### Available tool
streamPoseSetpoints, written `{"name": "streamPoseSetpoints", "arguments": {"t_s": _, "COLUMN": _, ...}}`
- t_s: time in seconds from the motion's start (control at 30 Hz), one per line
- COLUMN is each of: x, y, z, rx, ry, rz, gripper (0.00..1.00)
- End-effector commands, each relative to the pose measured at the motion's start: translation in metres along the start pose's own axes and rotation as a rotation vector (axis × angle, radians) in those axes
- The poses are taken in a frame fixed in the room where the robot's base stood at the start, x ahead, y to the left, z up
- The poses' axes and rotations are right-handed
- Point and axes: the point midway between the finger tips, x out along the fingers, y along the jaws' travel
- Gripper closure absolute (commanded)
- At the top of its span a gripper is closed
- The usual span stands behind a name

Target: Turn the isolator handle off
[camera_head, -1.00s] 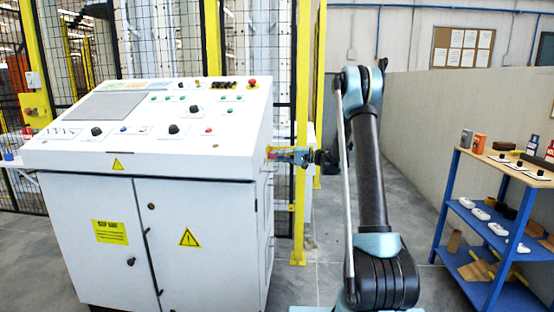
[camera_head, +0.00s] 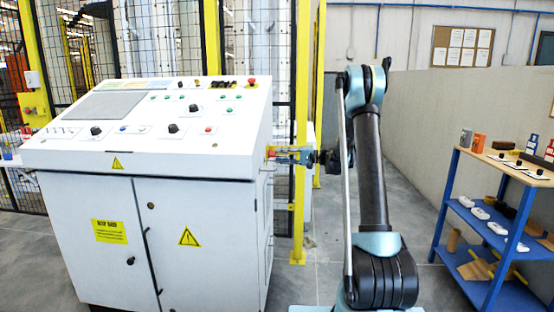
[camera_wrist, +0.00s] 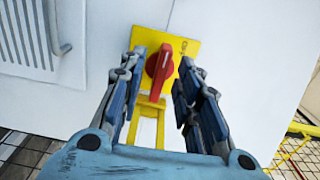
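The red isolator handle (camera_wrist: 159,66) sits on a yellow plate (camera_wrist: 186,47) on the side of the white cabinet. In the wrist view it points nearly along the picture's vertical, tilted a little. My gripper (camera_wrist: 163,78) is open, with one finger on each side of the handle and a visible gap on the right. Whether the left finger touches it cannot be told. In the head view, my gripper (camera_head: 292,155) is at the cabinet's right side, and the handle (camera_head: 270,152) shows as a small red spot at its tip.
The white control cabinet (camera_head: 205,215) has a sloped panel with buttons and knobs. A yellow post (camera_head: 300,215) and mesh fence stand behind my gripper. A blue shelf rack (camera_head: 449,195) with several small items is at the right. Grey floor lies between cabinet and rack.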

Motion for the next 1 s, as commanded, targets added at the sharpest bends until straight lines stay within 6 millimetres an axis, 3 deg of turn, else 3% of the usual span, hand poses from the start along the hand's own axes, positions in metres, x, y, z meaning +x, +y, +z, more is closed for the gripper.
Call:
{"name": "streamPoseSetpoints", "arguments": {"t_s": 0.2, "x": -0.045, "y": 0.001, "z": -0.001, "rx": 0.0, "ry": 0.003, "rz": 0.001, "gripper": 0.69}}
{"name": "streamPoseSetpoints", "arguments": {"t_s": 0.43, "x": -0.081, "y": 0.002, "z": -0.001, "rx": 0.0, "ry": 0.001, "rz": 0.001, "gripper": 0.69}}
{"name": "streamPoseSetpoints", "arguments": {"t_s": 0.63, "x": -0.094, "y": 0.002, "z": 0.0, "rx": 0.001, "ry": 0.0, "rz": 0.001, "gripper": 0.69}}
{"name": "streamPoseSetpoints", "arguments": {"t_s": 1.0, "x": -0.095, "y": 0.001, "z": 0.0, "rx": 0.001, "ry": -0.001, "rz": 0.003, "gripper": 0.69}}
